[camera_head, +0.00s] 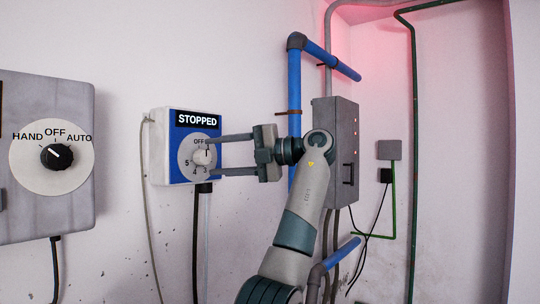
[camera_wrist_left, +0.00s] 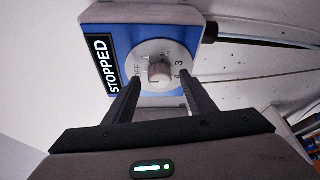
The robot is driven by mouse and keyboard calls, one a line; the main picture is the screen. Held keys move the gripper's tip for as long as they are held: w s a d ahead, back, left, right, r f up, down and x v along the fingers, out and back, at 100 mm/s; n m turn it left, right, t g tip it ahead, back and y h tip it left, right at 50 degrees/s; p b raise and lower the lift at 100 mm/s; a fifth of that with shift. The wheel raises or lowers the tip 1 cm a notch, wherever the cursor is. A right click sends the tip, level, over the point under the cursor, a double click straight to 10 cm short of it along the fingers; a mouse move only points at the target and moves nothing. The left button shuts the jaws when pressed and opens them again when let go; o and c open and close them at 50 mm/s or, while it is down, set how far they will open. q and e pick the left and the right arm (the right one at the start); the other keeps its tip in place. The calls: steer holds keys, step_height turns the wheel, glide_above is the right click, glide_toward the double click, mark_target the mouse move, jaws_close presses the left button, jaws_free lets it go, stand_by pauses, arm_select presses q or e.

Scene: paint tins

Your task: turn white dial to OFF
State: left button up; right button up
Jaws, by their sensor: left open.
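The white dial (camera_head: 203,157) sits on a blue-faced control box (camera_head: 180,170) on the wall. Its scale plate reads OFF at the top, with numbers lower down, and a label above reads STOPPED. My left gripper (camera_head: 212,155) comes from the right, open, one finger above the dial and one below. In the left wrist view, the white dial (camera_wrist_left: 160,72) shows between the tips of my left gripper (camera_wrist_left: 161,78), with a gap on each side. The dial's exact pointer direction is too small to tell. My right gripper is not in view.
A grey box with a black HAND/OFF/AUTO knob (camera_head: 57,156) hangs at the left. A grey cabinet (camera_head: 345,150) and blue pipes (camera_head: 295,90) stand behind my left arm. Cables hang below the control box. The wall between the two boxes is mostly clear.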

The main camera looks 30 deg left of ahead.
arm_select(q)
steer(key=v, duration=1.5)
steer(key=shift+d, duration=0.3)
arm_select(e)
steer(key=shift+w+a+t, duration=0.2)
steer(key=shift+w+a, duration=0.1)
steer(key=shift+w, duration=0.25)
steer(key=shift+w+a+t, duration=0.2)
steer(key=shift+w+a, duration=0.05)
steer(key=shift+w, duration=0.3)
arm_select(q)
steer(key=shift+b, duration=0.3)
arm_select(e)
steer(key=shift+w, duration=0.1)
